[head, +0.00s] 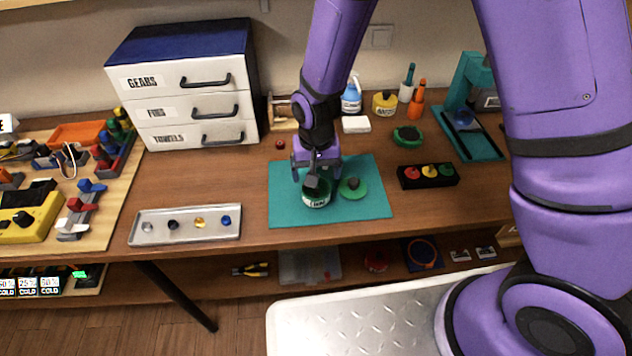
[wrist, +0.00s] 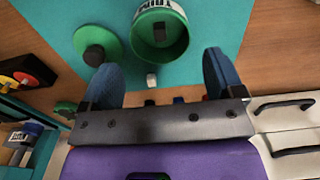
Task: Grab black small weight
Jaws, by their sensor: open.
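A small black piece (wrist: 160,31), which looks like the black small weight, sits inside an open green jar (wrist: 174,48) in the wrist view. The jar has a white label and also shows on the teal mat in the head view (head: 316,200). A green lid (head: 354,189) with a dark knob lies beside the jar; it also shows in the wrist view (wrist: 98,40). My gripper (head: 315,172) is open just above the jar. In the wrist view its two blue fingers (wrist: 160,66) are apart with nothing held between them.
A grey tray (head: 190,238) at left holds several small coloured pieces, one of them black (head: 173,224). A black block with coloured knobs (head: 428,184) stands right of the teal mat (head: 290,216). White drawers (head: 190,95) stand behind left.

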